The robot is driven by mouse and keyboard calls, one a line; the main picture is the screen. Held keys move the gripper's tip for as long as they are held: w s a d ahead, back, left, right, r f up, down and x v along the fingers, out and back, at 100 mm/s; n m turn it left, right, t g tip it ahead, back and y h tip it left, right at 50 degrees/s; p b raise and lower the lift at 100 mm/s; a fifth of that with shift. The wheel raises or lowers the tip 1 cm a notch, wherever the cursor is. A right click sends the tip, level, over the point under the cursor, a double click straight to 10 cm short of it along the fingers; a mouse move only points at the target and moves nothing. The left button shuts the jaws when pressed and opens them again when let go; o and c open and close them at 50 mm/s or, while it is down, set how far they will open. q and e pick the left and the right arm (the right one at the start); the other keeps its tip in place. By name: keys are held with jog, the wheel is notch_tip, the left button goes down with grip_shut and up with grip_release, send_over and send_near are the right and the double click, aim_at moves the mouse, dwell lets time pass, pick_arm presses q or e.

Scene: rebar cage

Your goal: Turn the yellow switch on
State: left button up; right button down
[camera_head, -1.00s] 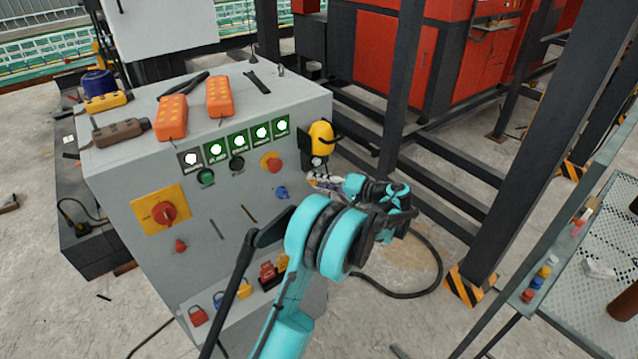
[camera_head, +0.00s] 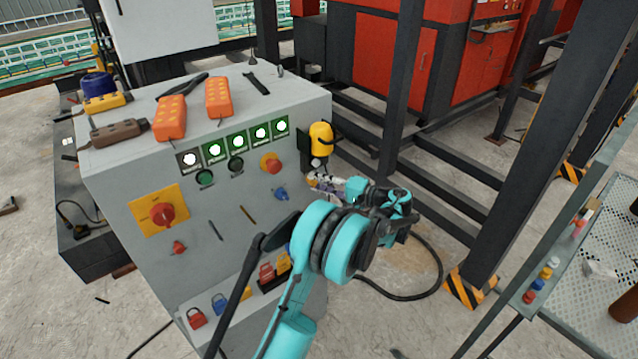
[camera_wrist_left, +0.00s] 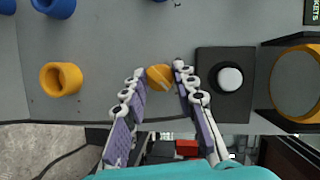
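The yellow switch (camera_wrist_left: 159,77) is a small round orange-yellow knob with a pale slot line, on the grey panel in the left wrist view. My left gripper (camera_wrist_left: 160,72) is open around it, with one fingertip on each side. Narrow gaps seem to show, and I cannot tell whether either finger touches the knob. In the head view my left gripper (camera_head: 326,186) is at the right side of the grey control cabinet (camera_head: 215,260), below a yellow domed part (camera_head: 321,138). There the knob is mostly hidden by the gripper. My right gripper is not in view.
A white button on a black square plate (camera_wrist_left: 212,88) sits just right of the fingers in the left wrist view. A yellow ring-shaped part (camera_wrist_left: 61,79) is to their left. Dark steel posts (camera_head: 402,80) stand behind the arm. A black cable (camera_head: 437,262) lies on the floor.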

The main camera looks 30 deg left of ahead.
pick_arm(q)
jog(key=o, duration=0.4)
jog(key=shift+o, duration=0.2)
